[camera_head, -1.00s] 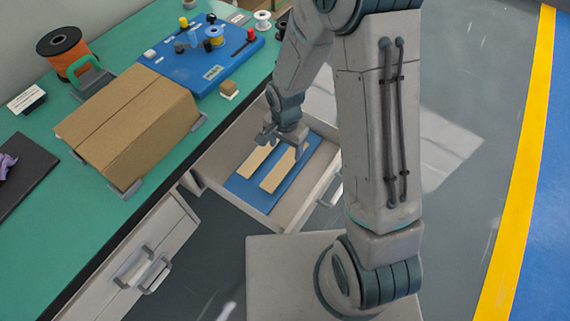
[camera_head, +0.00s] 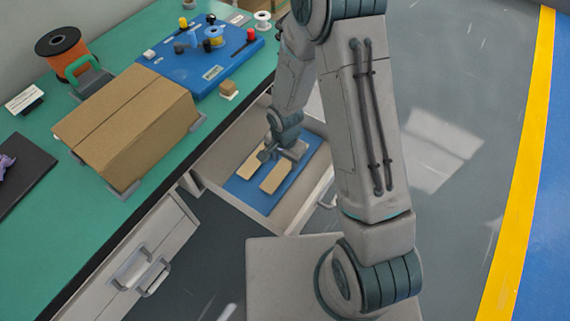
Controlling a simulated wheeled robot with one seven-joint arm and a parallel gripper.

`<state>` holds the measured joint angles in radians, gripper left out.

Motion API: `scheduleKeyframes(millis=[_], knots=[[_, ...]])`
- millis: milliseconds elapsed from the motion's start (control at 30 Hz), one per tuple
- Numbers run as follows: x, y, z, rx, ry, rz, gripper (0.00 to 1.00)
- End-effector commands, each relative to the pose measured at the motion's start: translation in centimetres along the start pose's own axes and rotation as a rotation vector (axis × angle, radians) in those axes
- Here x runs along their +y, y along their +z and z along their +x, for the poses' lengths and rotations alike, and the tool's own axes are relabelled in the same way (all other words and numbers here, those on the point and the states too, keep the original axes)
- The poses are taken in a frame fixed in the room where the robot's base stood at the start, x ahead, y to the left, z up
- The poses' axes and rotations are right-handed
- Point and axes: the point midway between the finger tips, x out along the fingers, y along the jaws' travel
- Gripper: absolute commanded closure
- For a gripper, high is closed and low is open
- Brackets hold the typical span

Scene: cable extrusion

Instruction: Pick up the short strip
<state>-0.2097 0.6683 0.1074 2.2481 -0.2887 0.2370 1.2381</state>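Two pale wooden strips lie on a blue mat (camera_head: 249,196) inside an open drawer (camera_head: 286,222). The left strip (camera_head: 251,164) looks like the shorter one, though my gripper covers part of the strips. The right strip (camera_head: 273,180) lies beside it, its far end hidden. My gripper (camera_head: 267,156) is low over the mat, above the strips' middle and far parts. I cannot tell whether it touches a strip, or whether its fingers are open or shut.
A cardboard box (camera_head: 128,120) stands on the green bench (camera_head: 60,215) left of the drawer. A blue board (camera_head: 205,55) with small parts and an orange spool (camera_head: 65,52) are farther back. The drawer's walls surround the mat. A closed drawer handle (camera_head: 140,270) juts out at lower left.

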Motion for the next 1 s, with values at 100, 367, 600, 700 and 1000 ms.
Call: scheduleKeyframes(millis=[100,367,600,700,1000], knots=[[0.0,0.0,0.0,0.0,0.0,0.0,0.72],[0.0,0.0,0.0,0.0,0.0,0.0,0.72],[0.0,0.0,-0.8,0.001,-0.001,0.0,0.72],[-0.1,0.0,-1.8,0.001,-0.002,0.0,0.72],[2.6,-1.3,-5.9,0.001,-0.001,0.008,0.72]])
